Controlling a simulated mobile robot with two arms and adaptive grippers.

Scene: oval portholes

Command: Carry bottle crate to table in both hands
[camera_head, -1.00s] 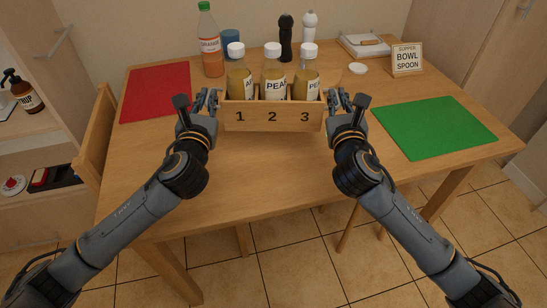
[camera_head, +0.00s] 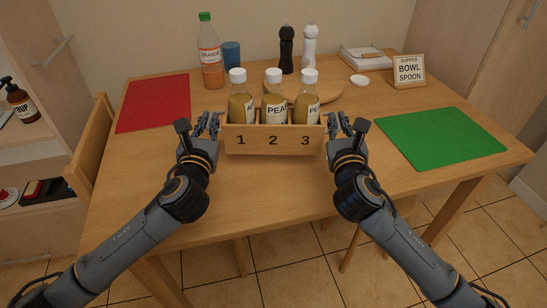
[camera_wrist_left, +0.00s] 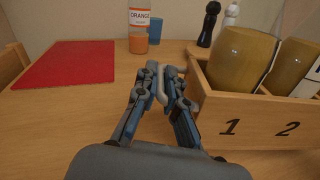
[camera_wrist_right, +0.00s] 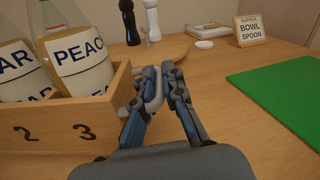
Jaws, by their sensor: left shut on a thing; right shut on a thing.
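The wooden bottle crate (camera_head: 272,142), marked 1, 2, 3 on its front, holds three white-capped bottles; the middle bottle (camera_head: 274,105) reads PEA in the head view. My left gripper (camera_head: 212,122) is shut on the crate's left handle, a grey bar seen in the left wrist view (camera_wrist_left: 168,80). My right gripper (camera_head: 334,122) is shut on the right handle, also seen in the right wrist view (camera_wrist_right: 153,88). The crate is level, over the front middle part of the wooden table (camera_head: 262,190). I cannot tell whether its base touches the tabletop.
A round wooden board (camera_head: 333,91) lies just behind the crate. An orange bottle (camera_head: 210,60), blue cup (camera_head: 231,54), black mill (camera_head: 286,50) and white mill (camera_head: 309,47) stand at the back. A red mat (camera_head: 153,102) lies left, a green mat (camera_head: 440,138) right.

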